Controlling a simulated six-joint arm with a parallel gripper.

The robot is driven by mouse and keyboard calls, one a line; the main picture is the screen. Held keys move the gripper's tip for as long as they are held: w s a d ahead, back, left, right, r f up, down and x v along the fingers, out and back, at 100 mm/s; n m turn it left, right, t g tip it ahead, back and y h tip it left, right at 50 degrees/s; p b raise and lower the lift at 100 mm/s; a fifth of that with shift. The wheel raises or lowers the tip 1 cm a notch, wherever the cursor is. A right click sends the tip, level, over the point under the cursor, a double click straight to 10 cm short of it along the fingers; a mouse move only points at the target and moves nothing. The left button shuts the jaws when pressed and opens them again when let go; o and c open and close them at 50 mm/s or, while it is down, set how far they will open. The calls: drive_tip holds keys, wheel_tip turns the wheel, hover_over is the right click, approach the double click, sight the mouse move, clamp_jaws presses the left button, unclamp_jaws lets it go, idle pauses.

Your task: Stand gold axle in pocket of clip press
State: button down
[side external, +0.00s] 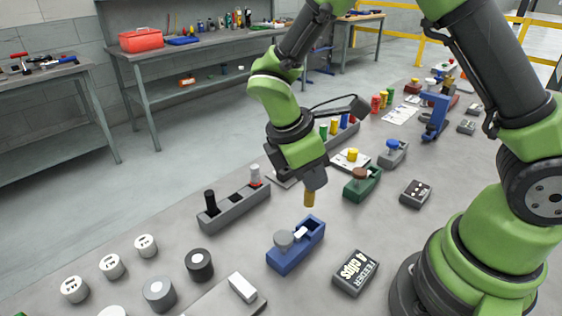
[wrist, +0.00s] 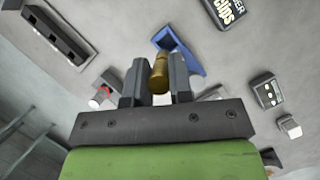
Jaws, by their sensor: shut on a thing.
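My gripper (side external: 315,180) is shut on the gold axle (side external: 309,199), a short brass-coloured cylinder that hangs upright below the fingers. In the wrist view the gold axle (wrist: 160,73) sits between the two dark fingers of my gripper (wrist: 157,82). The blue clip press (side external: 285,262) stands on the table below, with a grey round knob, a white piece and a dark pocket at its far end. The axle is above the press's far end, apart from it. In the wrist view the blue clip press (wrist: 195,58) is partly hidden behind the axle and finger.
A box labelled "4 clips feeder" (side external: 355,272) lies right of the press. A grey rack (side external: 236,211) with a black and a white-and-red peg is to its left. A green fixture (side external: 362,187) stands behind on the right. Several round parts lie at front left.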

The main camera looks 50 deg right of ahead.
sight(313, 205)
drive_tip(key=shift+s+d+m, duration=0.1)
drive_tip(key=shift+s+m, duration=0.2)
drive_tip(key=shift+m, duration=0.1)
drive_tip(key=shift+f, duration=2)
drive_tip(key=shift+f, duration=1.55)
idle(0.8)
drive_tip(key=shift+c, duration=2.3)
unclamp_jaws()
drive_tip(key=shift+r, duration=3.5)
